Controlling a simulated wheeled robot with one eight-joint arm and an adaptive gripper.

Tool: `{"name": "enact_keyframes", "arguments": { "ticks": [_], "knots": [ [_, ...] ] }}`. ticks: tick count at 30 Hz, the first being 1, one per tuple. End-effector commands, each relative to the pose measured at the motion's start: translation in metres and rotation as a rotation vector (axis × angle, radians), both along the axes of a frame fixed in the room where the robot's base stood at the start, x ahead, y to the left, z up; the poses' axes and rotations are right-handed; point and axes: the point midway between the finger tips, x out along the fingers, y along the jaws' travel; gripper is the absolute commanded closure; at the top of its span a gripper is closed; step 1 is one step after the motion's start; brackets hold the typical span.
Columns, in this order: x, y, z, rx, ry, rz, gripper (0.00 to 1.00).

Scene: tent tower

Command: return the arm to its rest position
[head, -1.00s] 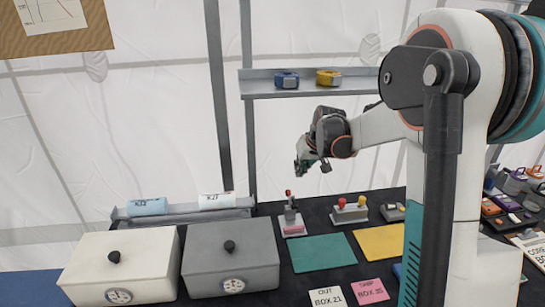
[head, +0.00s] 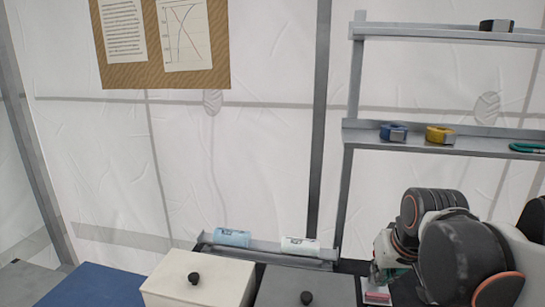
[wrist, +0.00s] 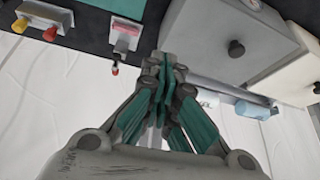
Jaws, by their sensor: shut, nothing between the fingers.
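My gripper (wrist: 163,75) is shut and empty, its green-padded fingers together in the middle of the wrist view. In the head view my gripper (head: 383,262) is partly hidden behind the dark wrist joints of my arm at the lower right. It appears raised near the grey box, in front of the tent wall. The wrist view is upside down and shows the table edge beyond the fingers. Nothing hangs from the fingers.
A white box (head: 200,278) and a grey box (head: 300,288), both with black knobs, stand lower centre.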

Motion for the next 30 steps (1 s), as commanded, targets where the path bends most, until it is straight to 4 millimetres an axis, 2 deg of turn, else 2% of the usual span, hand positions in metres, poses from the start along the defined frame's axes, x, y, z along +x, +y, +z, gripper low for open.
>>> {"name": "enact_keyframes", "arguments": {
  "ticks": [1,6,13,19,30],
  "knots": [
    [-0.015,0.005,-0.002,-0.002,-0.015,0.007,1.00],
    [-0.057,0.018,-0.007,-0.011,-0.067,0.027,1.00],
    [-0.101,0.029,-0.024,-0.019,-0.129,0.049,1.00],
    [-0.117,0.033,-0.032,-0.021,-0.155,0.057,1.00],
    [-0.118,0.033,-0.032,-0.022,-0.159,0.058,1.00]
  ]
}}
